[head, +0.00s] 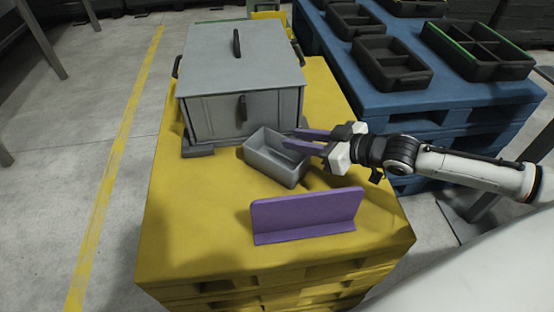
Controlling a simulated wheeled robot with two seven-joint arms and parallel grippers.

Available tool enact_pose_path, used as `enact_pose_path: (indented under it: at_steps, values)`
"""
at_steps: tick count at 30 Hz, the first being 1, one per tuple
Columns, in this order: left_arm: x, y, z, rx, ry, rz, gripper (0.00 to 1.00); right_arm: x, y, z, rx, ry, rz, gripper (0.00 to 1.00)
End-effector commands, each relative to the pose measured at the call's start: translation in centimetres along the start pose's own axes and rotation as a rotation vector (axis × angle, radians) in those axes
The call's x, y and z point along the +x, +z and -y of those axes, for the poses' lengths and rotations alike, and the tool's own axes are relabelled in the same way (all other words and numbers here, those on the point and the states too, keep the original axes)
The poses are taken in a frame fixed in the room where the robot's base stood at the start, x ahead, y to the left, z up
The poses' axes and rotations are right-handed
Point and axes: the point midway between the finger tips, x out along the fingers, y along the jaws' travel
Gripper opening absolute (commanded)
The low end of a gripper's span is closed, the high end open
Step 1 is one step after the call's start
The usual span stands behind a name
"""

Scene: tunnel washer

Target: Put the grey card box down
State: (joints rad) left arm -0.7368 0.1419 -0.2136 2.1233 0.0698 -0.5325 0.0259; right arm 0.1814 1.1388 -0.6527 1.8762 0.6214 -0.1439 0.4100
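The grey card box (268,167) is a small open-topped tray on or just above the yellow pallet top, in front of the large grey lidded box. My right gripper (291,138) reaches in from the right with purple fingers. The near finger crosses the rim into the box and the far finger lies outside it, so the box's back right wall is between them. The gripper looks shut on that wall. Whether the box's underside touches the surface is hard to tell. My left gripper is not in view.
The yellow pallet (190,220) carries the large grey lidded box (215,115) and a purple angled plate (305,214) close in front. Its front left top is clear. A blue pallet (440,108) with black trays (390,62) stands at the right. A yellow floor line (120,145) runs at the left.

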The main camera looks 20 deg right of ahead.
Motion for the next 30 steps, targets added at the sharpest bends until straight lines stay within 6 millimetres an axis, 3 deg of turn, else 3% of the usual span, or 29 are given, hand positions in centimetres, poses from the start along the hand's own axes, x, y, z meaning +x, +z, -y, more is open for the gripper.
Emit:
enact_pose_path:
  at_steps: [9, 18, 23, 30]
  values:
    - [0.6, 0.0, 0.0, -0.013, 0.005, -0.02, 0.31, 3.9, 0.1, 0.0, -0.001, 0.001, -0.002, 0.26]
    - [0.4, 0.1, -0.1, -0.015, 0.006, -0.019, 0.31, 4.2, 0.1, 0.0, -0.001, 0.0, 0.001, 0.26]
    - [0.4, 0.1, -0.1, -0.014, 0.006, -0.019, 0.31, 4.1, 0.1, 0.0, -0.001, 0.0, 0.001, 0.0]
    - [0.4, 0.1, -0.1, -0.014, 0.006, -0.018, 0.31, 4.1, 0.0, 0.0, -0.001, 0.0, -0.002, 0.0]
